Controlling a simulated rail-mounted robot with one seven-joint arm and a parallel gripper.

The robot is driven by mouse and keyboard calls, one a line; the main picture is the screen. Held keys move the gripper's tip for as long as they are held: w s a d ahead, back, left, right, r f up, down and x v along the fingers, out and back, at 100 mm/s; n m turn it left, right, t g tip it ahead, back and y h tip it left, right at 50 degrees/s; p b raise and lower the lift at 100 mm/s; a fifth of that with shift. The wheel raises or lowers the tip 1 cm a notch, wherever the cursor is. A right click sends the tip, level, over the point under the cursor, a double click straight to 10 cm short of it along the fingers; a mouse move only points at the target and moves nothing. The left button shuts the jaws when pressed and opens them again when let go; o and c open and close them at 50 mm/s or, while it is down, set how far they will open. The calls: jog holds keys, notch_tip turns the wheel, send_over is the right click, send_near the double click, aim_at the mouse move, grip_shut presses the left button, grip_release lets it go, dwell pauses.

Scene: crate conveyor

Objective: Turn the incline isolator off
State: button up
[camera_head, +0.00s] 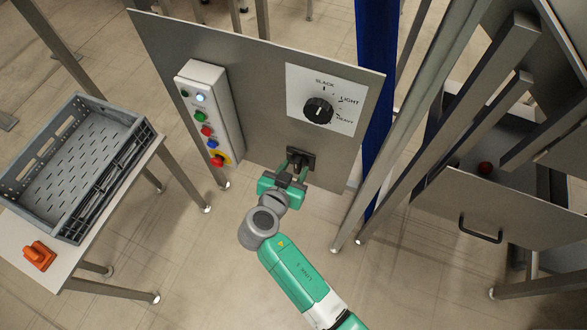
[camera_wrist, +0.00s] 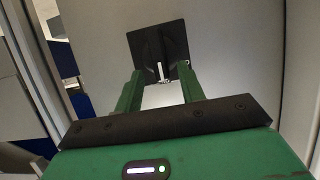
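The incline isolator (camera_head: 307,153), a black square plate with a dark handle, sits low on the grey panel. It fills the top centre of the wrist view (camera_wrist: 158,45), tilted, with a small white mark at its lower part. My green gripper (camera_head: 293,168) is in front of it, pointing at it from below. In the wrist view my two green fingers (camera_wrist: 160,88) stand apart, their tips overlapping the plate's lower edge. A gap shows between them and I see nothing held.
Above the isolator is a white plate with a black selector knob (camera_head: 318,111) marked SLACK, LIGHT, HEAVY. Left of it is a button box (camera_head: 213,112). A grey crate (camera_head: 134,128) and an orange object (camera_head: 39,256) are on the table at left. Metal posts stand at right.

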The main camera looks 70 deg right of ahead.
jog(key=shift+d+f, duration=0.2)
jog(key=shift+d, duration=0.35)
grip_shut()
jog(key=shift+w, duration=0.1)
jog(key=shift+w+f+n+g+h+b, duration=0.6)
jog(key=shift+n+g, duration=0.55)
jog(key=shift+n, duration=1.05)
jog(key=shift+w+f+n+g+h+b, duration=0.3)
jog(key=shift+n+g+b, duration=0.65)
jog(key=shift+n, duration=1.25)
jog(key=shift+w+f+n+g+h+b, duration=0.5)
jog(key=shift+n+g, duration=0.8)
jog(key=shift+n, duration=0.9)
jog(key=shift+s+r, duration=0.1)
jog(key=shift+s, duration=0.05)
